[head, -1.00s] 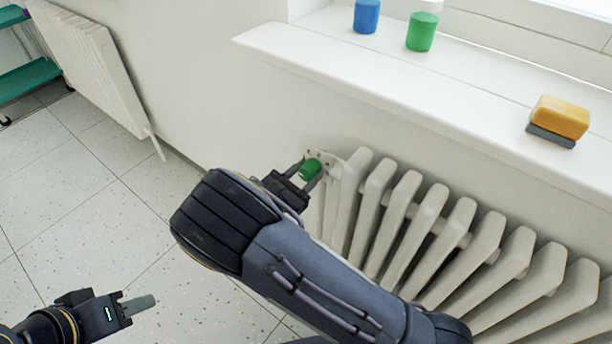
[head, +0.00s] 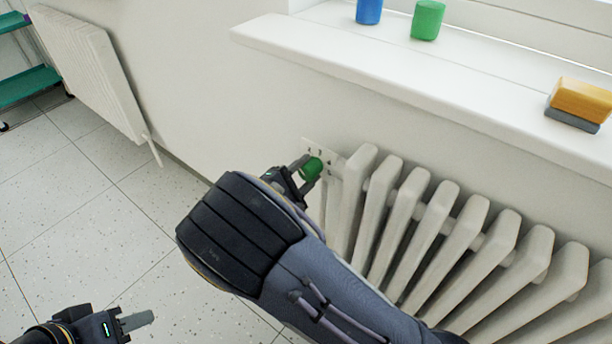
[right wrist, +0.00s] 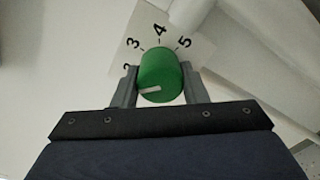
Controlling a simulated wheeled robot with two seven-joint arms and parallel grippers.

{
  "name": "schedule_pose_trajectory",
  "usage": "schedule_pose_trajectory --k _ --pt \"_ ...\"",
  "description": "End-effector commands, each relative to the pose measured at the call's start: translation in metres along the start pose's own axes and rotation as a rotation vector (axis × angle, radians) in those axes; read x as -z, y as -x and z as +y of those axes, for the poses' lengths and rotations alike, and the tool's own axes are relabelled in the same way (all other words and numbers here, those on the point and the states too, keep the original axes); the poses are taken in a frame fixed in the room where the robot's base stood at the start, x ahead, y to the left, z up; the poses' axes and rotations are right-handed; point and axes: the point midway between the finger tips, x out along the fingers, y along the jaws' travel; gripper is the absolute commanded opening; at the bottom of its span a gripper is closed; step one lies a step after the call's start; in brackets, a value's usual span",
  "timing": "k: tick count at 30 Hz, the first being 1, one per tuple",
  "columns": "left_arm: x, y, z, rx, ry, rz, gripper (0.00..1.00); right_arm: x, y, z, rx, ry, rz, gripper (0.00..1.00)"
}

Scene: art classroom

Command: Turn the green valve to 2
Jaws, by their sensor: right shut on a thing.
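The green valve (head: 311,169) is a round knob at the left end of the radiator, in front of a white numbered plate (head: 318,150). My right gripper (right wrist: 158,90) is shut on it, with one finger on each side. In the right wrist view the valve (right wrist: 160,72) has a white pointer mark on its face pointing left and slightly down. The plate (right wrist: 176,28) shows 3, 4 and 5, with a partly covered 2 at the left beside the finger. My left gripper (head: 138,321) is low at the left, away from the valve; its finger gap cannot be made out.
The white ribbed radiator (head: 440,215) runs right from the valve, below the window sill (head: 400,95). A blue jar (head: 369,11), a green jar (head: 428,20) and a yellow sponge-like block (head: 582,100) stand on the sill. The tiled floor (head: 100,230) at left is clear.

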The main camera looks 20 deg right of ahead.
Motion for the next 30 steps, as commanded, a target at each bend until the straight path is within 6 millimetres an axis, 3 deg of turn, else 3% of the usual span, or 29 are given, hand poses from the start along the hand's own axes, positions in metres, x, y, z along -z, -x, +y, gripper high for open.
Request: schedule_pose_trajectory --k 20,21,25,30 --pt "-0.0022 -0.0044 -0.002 0.0 0.0 0.0 0.36 0.0004 0.0008 -0.001 0.002 -0.06 0.004 0.17" --pt "-0.0022 -0.0044 -0.002 0.0 0.0 0.0 0.36 0.0004 0.0008 -0.001 0.002 -0.06 0.003 0.43" --pt "-0.0022 -0.0043 -0.002 0.0 0.0 0.0 0.36 0.0003 0.0006 -0.0007 0.001 -0.06 0.003 0.6" --pt "-0.0022 -0.0043 -0.002 0.0 0.0 0.0 0.36 0.0002 0.0003 -0.0003 0.0 -0.06 0.002 0.61"
